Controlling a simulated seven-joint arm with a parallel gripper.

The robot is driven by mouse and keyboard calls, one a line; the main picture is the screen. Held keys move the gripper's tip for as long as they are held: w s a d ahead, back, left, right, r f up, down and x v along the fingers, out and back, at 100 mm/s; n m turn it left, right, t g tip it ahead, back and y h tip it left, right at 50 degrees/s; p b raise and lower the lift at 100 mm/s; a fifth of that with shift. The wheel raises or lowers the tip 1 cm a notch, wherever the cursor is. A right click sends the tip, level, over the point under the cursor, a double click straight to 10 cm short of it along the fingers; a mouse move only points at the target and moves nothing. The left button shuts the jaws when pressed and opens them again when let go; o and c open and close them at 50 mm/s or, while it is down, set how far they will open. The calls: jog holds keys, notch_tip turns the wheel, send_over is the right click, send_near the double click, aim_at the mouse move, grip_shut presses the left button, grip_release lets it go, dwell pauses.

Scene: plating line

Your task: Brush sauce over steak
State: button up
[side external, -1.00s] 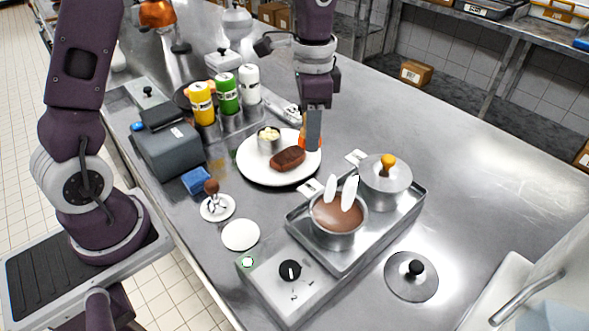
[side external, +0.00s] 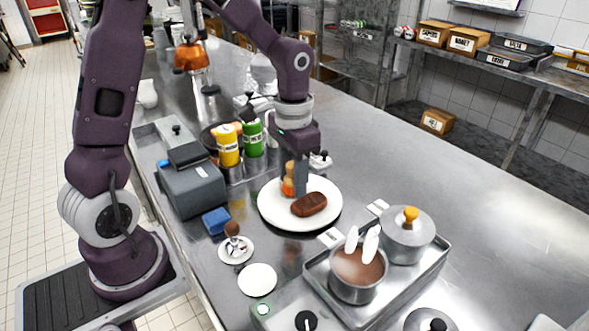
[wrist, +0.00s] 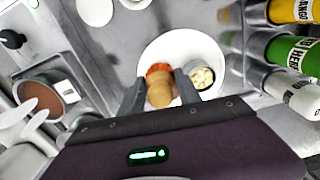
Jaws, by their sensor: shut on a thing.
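My gripper (side external: 296,188) is shut on a brush (side external: 288,180) with an orange part, held over the left side of the white plate (side external: 322,188). In the wrist view the brush's tan handle (wrist: 160,92) sits between the two fingers (wrist: 158,86). The brown steak (side external: 309,204) lies on the plate, just right of and nearer than the gripper. Whether the brush touches it cannot be told. The steak is hidden in the wrist view. The sauce pot (side external: 357,292) holds brown sauce; it also shows in the wrist view (wrist: 40,98).
A lidded pot (side external: 406,240) stands by the sauce pot. Yellow (side external: 228,146) and green (side external: 252,138) bottles stand behind left. A stamp-like tool (side external: 232,232) rests on a small dish.

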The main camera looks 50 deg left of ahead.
aim_at(296, 208)
jog(key=shift+f, duration=2)
jog(key=shift+w+f, duration=0.4)
jog(key=shift+f, duration=0.25)
jog(key=shift+c, duration=0.6)
jog(key=shift+w+f, duration=0.15)
jog(key=shift+w, duration=4)
jog(key=shift+s, duration=4.6)
jog(key=shift+r, duration=4.15)
